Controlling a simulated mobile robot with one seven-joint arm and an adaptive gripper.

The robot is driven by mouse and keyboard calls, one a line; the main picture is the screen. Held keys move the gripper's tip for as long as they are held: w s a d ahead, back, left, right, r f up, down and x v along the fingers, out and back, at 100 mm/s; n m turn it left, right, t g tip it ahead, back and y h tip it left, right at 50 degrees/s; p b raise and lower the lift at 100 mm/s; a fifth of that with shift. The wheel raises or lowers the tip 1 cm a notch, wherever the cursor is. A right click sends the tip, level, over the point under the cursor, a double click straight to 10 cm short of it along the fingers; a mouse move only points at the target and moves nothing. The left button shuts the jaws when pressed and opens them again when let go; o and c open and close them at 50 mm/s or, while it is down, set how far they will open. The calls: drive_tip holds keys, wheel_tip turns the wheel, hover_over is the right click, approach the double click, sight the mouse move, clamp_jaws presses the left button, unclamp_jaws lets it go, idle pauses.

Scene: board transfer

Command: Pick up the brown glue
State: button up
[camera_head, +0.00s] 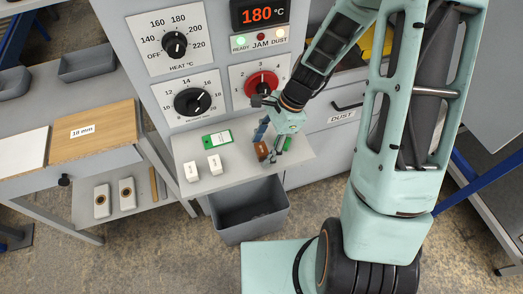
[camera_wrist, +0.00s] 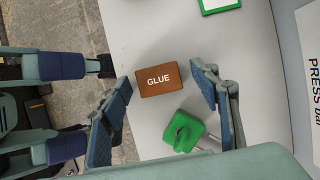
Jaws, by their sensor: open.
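The brown glue block (camera_wrist: 158,80), lettered GLUE, lies on the grey shelf (camera_wrist: 125,40) in the wrist view, between the tips of my open gripper (camera_wrist: 165,95). Clear gaps show between the block and both blue-padded fingers. In the head view the brown glue (camera_head: 261,151) is on the shelf below the machine's dials, partly covered by my gripper (camera_head: 268,145), which is just above it.
A green block with a handle (camera_wrist: 183,130) stands close to the glue. A grey bin (camera_head: 250,212) is below. The machine face (camera_head: 215,60) rises behind.

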drive_tip(key=c, duration=1.2)
drive_tip(key=shift+c, duration=0.4)
drive_tip(key=shift+r, duration=0.15)
drive_tip(key=shift+r, duration=0.65)
drive_tip(key=s+d+r, duration=0.3)
drive_tip(key=s+r, duration=0.8)
drive_tip(key=s, duration=0.2)
drive_tip(key=shift+s+d+r+p, duration=0.2)
drive_tip(key=shift+s+d+p, duration=0.1)
drive_tip(key=shift+d+p, duration=0.1)
